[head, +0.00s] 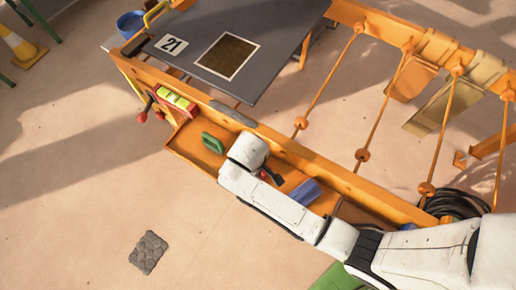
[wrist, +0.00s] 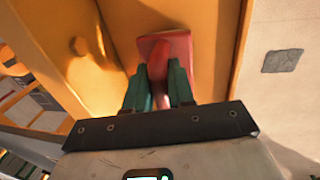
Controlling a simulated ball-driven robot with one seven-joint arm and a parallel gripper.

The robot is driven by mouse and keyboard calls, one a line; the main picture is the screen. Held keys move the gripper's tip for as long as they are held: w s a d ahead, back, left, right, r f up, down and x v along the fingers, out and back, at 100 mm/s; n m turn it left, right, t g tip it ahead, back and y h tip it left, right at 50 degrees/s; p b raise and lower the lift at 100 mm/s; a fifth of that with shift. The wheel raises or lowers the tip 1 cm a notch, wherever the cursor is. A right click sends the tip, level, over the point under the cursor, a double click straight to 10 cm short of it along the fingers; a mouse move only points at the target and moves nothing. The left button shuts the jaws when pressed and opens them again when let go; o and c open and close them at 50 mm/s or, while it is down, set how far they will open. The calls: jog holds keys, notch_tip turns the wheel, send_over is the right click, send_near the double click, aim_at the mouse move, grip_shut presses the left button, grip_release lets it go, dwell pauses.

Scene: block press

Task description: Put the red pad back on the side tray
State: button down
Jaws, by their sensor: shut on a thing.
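The red pad (wrist: 181,46) is a flat red block with a raised handle in the wrist view. My gripper (wrist: 158,80) is shut on that handle with its two green fingers. In the head view my gripper (head: 268,176) is over the orange side tray (head: 185,150), between a green pad (head: 212,143) and a blue pad (head: 305,192). The arm hides most of the red pad there. The pad is over or against the orange tray surface; I cannot tell whether it touches.
The orange frame (head: 300,152) of the press runs along the tray's far side. A grey table top (head: 270,75) has a dark square in a white border. A grey stone-like patch (head: 149,252) lies on the open floor at lower left. A black cable coil (head: 462,204) is at right.

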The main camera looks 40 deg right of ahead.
jog(key=shift+f, duration=0.3)
jog(key=c, duration=1)
grip_release()
jog(key=shift+o, duration=0.2)
jog(key=shift+r, duration=0.1)
notch_tip(320, 180, up, 12)
jog(key=a+p, duration=0.1)
jog(key=a, duration=0.1)
jog(key=shift+s+p, duration=0.35)
jog(key=s+d+m+y, duration=0.1)
jog(key=s+d+m, duration=0.1)
jog(key=s+d, duration=0.2)
jog(key=s+d+m, duration=0.2)
jog(key=s+d, duration=0.3)
jog(key=s, duration=0.5)
jog(key=shift+r+y, duration=0.4)
jog(key=shift+r, duration=0.05)
jog(key=shift+d, duration=0.1)
